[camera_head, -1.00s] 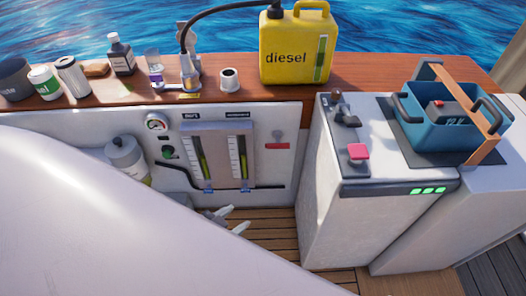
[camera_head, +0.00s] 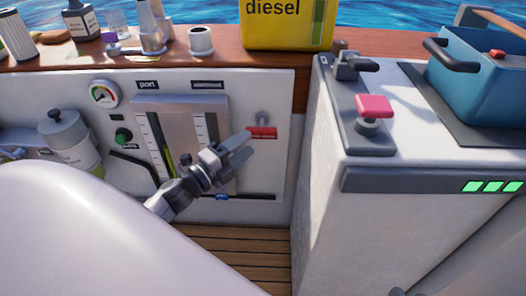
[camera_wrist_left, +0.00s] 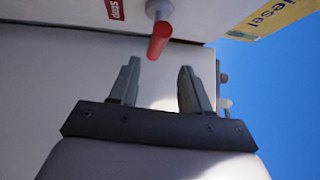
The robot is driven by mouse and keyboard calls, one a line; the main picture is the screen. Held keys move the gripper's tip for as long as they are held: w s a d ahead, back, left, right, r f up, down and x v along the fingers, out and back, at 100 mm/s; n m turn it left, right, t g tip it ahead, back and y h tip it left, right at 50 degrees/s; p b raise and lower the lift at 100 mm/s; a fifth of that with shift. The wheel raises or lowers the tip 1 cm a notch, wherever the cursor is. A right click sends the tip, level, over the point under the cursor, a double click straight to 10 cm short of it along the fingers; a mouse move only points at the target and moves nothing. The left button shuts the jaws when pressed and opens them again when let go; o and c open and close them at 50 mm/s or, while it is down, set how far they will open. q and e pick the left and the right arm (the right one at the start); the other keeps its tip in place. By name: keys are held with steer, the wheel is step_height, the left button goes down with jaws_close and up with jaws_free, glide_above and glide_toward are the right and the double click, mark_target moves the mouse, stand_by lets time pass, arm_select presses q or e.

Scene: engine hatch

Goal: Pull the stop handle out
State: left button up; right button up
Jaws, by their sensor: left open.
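The stop handle (camera_head: 263,131) is a red bar on a grey stem, on the white panel right of the gauges. In the left wrist view the red handle (camera_wrist_left: 160,41) points toward the gap between the fingers, with the red STOP label (camera_wrist_left: 115,9) beside it. My left gripper (camera_head: 242,147) is just in front of the handle, at its lower left in the head view. Its jaws (camera_wrist_left: 156,75) are open and empty, with the handle slightly beyond the fingertips. In the head view I cannot separate the label from the handle. My right gripper is not clearly visible.
A white cabinet (camera_head: 310,200) with a pink-topped lever (camera_head: 374,106) stands close on the right. The wooden shelf above holds a yellow diesel can (camera_head: 290,24) and a white cup (camera_head: 201,41).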

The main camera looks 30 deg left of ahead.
mark_target(259, 134)
arm_select(q)
steer(key=shift+w+d+m+h+b, duration=0.2)
steer(key=shift+w+m+b, duration=0.2)
steer(key=shift+w, duration=0.9)
steer(key=shift+w+d+m+h+b, duration=0.2)
steer(key=shift+w+b, duration=0.25)
steer(key=shift+w, duration=0.85)
steer(key=shift+w+d+m+b, duration=0.15)
steer(key=shift+w+m+b, duration=0.3)
steer(key=shift+w, duration=0.85)
